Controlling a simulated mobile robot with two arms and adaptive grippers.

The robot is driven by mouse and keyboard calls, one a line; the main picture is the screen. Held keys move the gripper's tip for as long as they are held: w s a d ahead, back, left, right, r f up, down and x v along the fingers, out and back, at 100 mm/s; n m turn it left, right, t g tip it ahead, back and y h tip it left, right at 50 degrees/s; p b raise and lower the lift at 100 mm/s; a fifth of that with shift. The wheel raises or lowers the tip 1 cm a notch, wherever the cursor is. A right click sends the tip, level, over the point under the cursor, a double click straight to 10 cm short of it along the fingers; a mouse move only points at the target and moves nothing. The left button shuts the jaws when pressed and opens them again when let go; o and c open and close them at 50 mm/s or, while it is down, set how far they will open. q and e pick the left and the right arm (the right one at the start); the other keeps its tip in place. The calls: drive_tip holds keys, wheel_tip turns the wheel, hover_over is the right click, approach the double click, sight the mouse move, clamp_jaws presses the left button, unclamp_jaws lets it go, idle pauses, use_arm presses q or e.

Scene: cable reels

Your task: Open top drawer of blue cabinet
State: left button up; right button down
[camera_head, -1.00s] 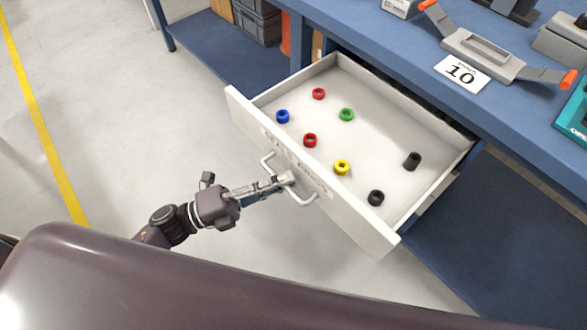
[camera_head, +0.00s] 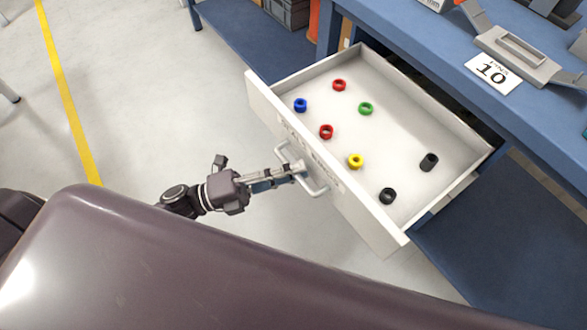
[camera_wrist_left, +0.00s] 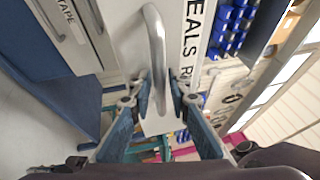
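The blue cabinet is a blue workbench (camera_head: 415,70) with a white drawer (camera_head: 370,212) pulled far out from under its top. Several small red, blue, green, yellow and black rings lie in the drawer. A metal bar handle (camera_head: 317,190) is on the drawer front. My left gripper (camera_head: 299,168) is at this handle. My right gripper is not in view.
A metal holder (camera_head: 513,45) and a card marked "10" (camera_head: 493,73) are on the bench top. Grey crates (camera_head: 288,12) stand on the blue lower shelf (camera_head: 240,32). The floor in front of the drawer is free, with a yellow line (camera_head: 65,95).

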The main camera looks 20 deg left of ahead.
use_arm(q)
drive_tip(key=v, duration=1.2)
